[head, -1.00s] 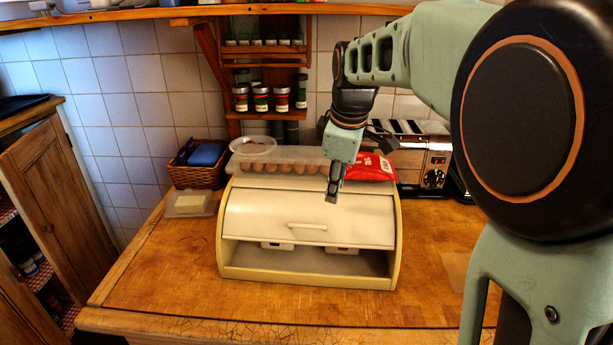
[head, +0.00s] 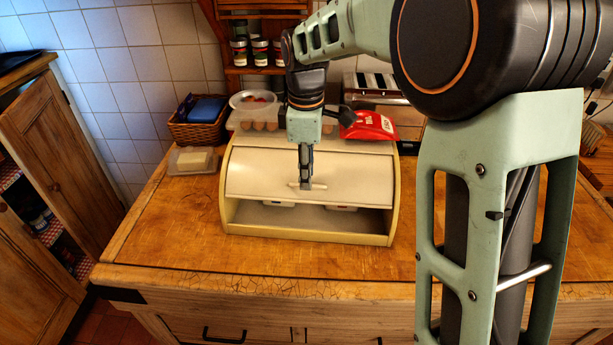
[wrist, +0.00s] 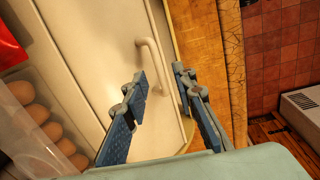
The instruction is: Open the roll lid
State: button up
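The bread box (head: 300,232) stands on the wooden counter, with its pale roll lid (head: 255,172) covering the upper front. An open gap runs below the lid's lower edge, and small white items (head: 340,208) show inside. The lid's bar handle (head: 293,184) is partly hidden by my gripper (head: 306,184) in the head view. In the wrist view the handle (wrist: 152,58) lies just beyond the fingertips, in line with the space between them. My gripper (wrist: 159,78) is open with nothing between its fingers. I cannot tell whether a fingertip touches the lid.
An egg carton (head: 262,122), a clear tub (head: 252,101) and a red packet (head: 370,126) sit on top of the box. A toaster (head: 374,88) stands behind right. A basket (head: 200,128) and butter dish (head: 193,160) are at left. The counter in front is clear.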

jog(key=shift+f, duration=0.85)
jog(key=shift+c, duration=0.4)
grip_shut()
